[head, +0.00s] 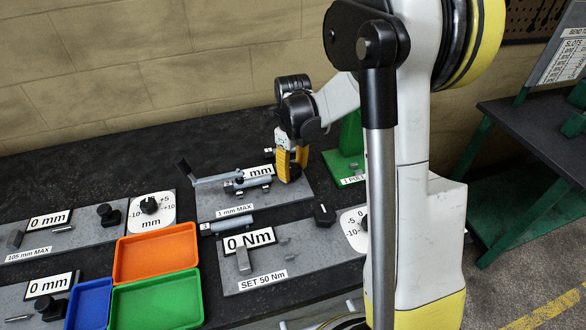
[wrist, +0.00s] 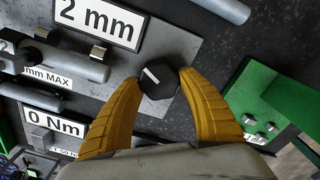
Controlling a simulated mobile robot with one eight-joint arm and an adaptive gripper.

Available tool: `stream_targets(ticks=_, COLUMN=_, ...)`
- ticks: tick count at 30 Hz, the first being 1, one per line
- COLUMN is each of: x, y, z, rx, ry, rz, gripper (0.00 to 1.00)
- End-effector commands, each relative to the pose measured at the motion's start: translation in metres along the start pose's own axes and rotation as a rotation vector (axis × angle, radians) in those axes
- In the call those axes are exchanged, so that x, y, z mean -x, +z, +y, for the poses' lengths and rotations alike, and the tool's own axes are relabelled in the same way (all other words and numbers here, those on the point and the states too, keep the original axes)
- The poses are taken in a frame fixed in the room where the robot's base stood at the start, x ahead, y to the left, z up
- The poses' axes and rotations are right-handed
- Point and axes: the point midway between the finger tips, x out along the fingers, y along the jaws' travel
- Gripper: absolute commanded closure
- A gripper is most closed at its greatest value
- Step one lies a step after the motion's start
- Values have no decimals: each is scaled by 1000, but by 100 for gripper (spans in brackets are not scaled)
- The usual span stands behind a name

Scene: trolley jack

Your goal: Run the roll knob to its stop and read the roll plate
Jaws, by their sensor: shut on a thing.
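My gripper (head: 290,160) is over the grey panel labelled "1 mm MAX" (head: 300,198). In the wrist view my gripper's yellow fingers (wrist: 160,82) are shut on a black knob (wrist: 156,92) with a white pointer line. The line points up and to the left. In the head view the fingers mostly hide this knob. A white plate (wrist: 98,20) on the same panel reads "2 mm" in the wrist view. In the head view this plate (head: 262,171) shows only "mm" clearly. A grey bar with cylinders (head: 215,179) lies beside it. I see no plate marked "roll".
A "0 Nm" plate (head: 250,240) is on the panel in front. Orange (head: 155,255), green (head: 160,302) and blue (head: 90,304) trays stand at the front left. A green block (head: 350,135) stands to the right of my gripper. A loose grey cylinder (head: 226,223) lies between panels.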

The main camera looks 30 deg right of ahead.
Motion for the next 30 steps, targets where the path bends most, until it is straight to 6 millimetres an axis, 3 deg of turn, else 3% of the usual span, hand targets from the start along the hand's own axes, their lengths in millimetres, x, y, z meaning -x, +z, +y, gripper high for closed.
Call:
stream_targets(ticks=20, x=0, y=0, z=0, rx=-57, ry=1, rz=1, gripper=83)
stream_targets(ticks=21, x=0, y=0, z=0, rx=-56, ry=1, rz=1, gripper=41)
stream_targets(ticks=22, x=0, y=0, z=0, rx=-56, ry=1, rz=1, gripper=32)
stream_targets(ticks=30, x=0, y=0, z=0, rx=-56, ry=0, rz=0, gripper=30)
